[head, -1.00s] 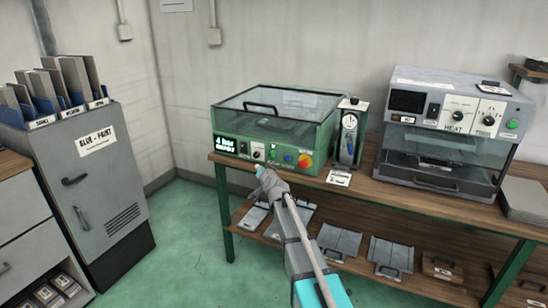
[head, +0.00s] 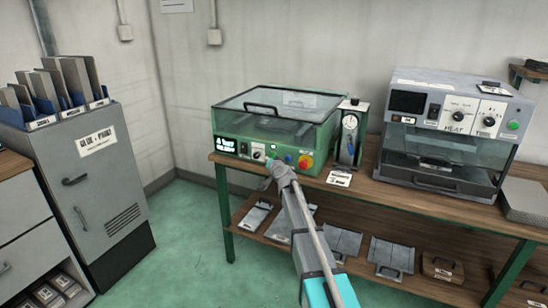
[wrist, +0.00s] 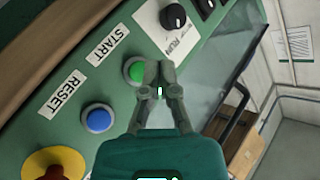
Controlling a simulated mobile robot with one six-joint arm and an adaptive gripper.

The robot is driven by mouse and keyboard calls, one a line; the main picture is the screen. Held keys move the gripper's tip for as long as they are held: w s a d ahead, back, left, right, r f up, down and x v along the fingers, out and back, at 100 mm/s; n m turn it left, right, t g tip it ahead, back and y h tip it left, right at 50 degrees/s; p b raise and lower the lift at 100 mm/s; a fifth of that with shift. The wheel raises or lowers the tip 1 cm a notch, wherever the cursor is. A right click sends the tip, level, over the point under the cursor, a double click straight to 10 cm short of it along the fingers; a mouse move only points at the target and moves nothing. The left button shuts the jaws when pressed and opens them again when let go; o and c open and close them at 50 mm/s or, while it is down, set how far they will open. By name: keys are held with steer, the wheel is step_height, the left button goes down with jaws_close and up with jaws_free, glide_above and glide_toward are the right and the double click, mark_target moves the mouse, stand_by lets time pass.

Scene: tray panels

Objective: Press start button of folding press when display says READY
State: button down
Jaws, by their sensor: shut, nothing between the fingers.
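The green press (head: 325,135) with a clear lid and black handle stands at the left of the bench. Its display (head: 238,147) shows two lines of light text, too small to read surely. In the wrist view the round green button (wrist: 132,68) sits by a START label (wrist: 106,45). My gripper (wrist: 160,70) is shut and empty, its fingertips beside and partly over this button; whether they touch it I cannot tell. In the head view my gripper (head: 272,166) is at the press's front panel and hides part of the controls.
A blue button (wrist: 97,117) by a RESET label (wrist: 62,93) and a red stop knob on yellow (wrist: 52,168) lie beside START. A gauge unit (head: 349,135) and a grey heater machine (head: 455,115) stand to the right on the bench. A grey cabinet (head: 95,185) is left.

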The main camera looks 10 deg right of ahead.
mark_target(270, 155)
steer(key=shift+w+d, duration=0.4)
steer(key=shift+w, duration=0.15)
steer(key=shift+w+d, duration=0.6)
steer(key=shift+w, duration=0.25)
stand_by(2.4)
steer(key=shift+s, duration=0.1)
stand_by(0.4)
steer(key=shift+s+a, duration=0.6)
steer(key=shift+s, duration=0.1)
steer(key=shift+s+a, duration=0.75)
steer(key=shift+s, duration=0.25)
steer(key=shift+s+a, duration=0.7)
steer(key=shift+s, duration=0.3)
